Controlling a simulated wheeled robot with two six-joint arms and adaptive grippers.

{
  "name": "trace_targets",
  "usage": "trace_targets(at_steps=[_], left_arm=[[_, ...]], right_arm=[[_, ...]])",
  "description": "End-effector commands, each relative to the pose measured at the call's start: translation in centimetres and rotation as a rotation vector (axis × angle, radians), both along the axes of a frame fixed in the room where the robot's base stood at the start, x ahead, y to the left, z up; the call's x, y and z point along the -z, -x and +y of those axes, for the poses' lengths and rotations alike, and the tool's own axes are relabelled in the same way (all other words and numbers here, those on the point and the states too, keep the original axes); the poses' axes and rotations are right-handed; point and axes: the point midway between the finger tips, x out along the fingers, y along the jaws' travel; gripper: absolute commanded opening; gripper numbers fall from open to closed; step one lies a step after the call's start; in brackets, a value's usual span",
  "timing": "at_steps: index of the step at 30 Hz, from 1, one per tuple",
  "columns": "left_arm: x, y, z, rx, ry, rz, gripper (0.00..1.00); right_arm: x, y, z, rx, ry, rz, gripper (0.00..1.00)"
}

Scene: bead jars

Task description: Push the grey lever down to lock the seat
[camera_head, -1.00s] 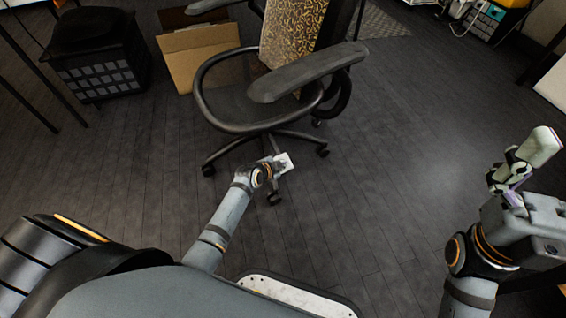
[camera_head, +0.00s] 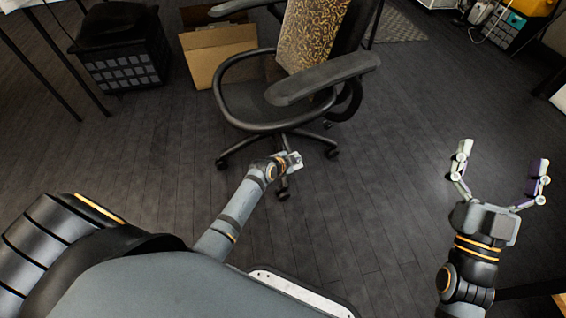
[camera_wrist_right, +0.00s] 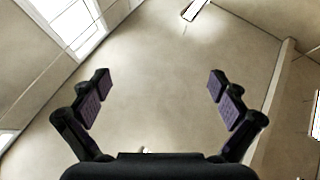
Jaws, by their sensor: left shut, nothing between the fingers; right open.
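A black office chair stands upright in the upper middle of the head view, with its seat (camera_head: 247,101) partly under the armrest (camera_head: 322,76). I cannot make out the grey lever; the underside of the seat is hidden from above. My left gripper (camera_head: 295,160) is shut and empty, low in front of the chair base, below the seat's front edge in the picture. I cannot tell whether it touches the chair. My right gripper (camera_head: 503,156) is open and empty at the right, far from the chair. In the right wrist view its spread fingers (camera_wrist_right: 158,80) point at the ceiling.
A patterned board or cushion (camera_head: 312,35) leans on the chair. An open cardboard box (camera_head: 222,59) and a black crate (camera_head: 125,57) stand behind it to the left. Table legs (camera_head: 42,65) are at far left. The floor (camera_head: 400,130) right of the chair is clear.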

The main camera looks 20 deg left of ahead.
Motion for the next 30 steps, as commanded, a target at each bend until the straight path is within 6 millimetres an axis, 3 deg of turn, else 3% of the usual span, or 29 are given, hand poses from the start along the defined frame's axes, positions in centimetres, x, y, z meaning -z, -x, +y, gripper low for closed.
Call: trace_targets(at_steps=[6, 14, 23, 30], left_arm=[[-0.9, 1.1, 0.4, 0.000, -0.002, 0.002, 0.00], [-1.9, 2.3, 0.6, 0.000, -0.002, 0.002, 0.00], [-3.0, 3.7, 1.0, 0.001, -0.001, 0.001, 0.00], [-4.0, 4.8, 1.3, 0.000, -0.001, 0.000, 0.00]], right_arm=[[5.9, -1.8, -0.1, 0.002, -0.007, 0.263, 0.98], [13.5, -1.9, -0.1, -0.001, -0.011, 0.569, 0.98], [21.8, 0.5, 0.2, -0.013, -0.016, 0.909, 0.98], [27.8, 4.1, 0.6, -0.029, -0.019, 1.174, 0.98]])
